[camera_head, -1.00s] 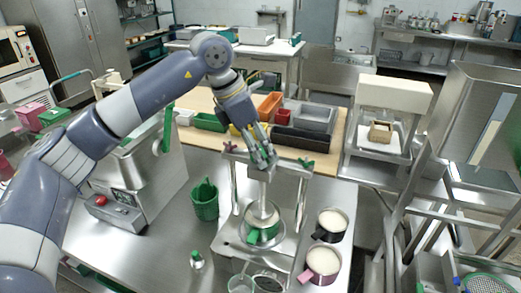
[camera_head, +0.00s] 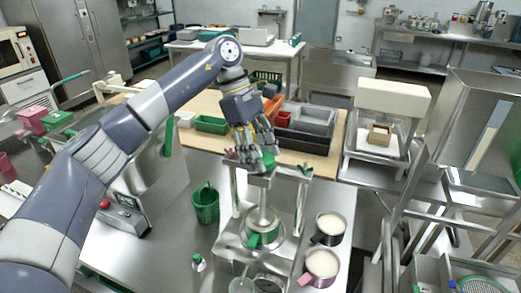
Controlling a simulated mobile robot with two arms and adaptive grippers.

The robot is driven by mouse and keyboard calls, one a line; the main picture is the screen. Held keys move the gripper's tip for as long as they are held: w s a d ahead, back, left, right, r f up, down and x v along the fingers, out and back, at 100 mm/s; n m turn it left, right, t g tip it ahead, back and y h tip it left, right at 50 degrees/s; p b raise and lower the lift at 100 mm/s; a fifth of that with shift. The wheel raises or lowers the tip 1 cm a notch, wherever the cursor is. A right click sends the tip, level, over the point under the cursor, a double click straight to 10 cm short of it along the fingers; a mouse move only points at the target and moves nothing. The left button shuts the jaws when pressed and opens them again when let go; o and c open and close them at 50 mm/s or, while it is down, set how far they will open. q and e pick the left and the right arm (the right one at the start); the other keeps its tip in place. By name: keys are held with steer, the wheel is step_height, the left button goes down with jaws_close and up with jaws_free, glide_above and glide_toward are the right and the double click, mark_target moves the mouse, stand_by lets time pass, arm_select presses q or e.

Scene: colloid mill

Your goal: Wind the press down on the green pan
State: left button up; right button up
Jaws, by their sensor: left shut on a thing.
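The screw press (camera_head: 233,193) is a steel frame with two posts and a top crossbar, standing on the steel bench. Its round press plate hangs on a central shaft (camera_head: 263,195) over the green pan (camera_head: 254,240). The pan sits on the press base, and I cannot tell whether the plate touches its contents. My left gripper (camera_head: 257,163) is at the top of the press, its fingers pointing down and shut on the press handle (camera_head: 268,158), which they mostly hide. A green end shows beside the fingers. My right gripper is not in view.
A small green-topped bottle (camera_head: 198,262) and a glass (camera_head: 241,286) are in front. Coloured bins (camera_head: 210,124) lie behind.

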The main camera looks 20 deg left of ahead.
arm_select(q)
steer(key=shift+m, duration=0.5)
steer(key=o, duration=1.1)
steer(key=shift+a, duration=0.1)
steer(key=shift+c, duration=0.2)
steer(key=v, duration=1.2)
steer(key=shift+w, duration=0.2)
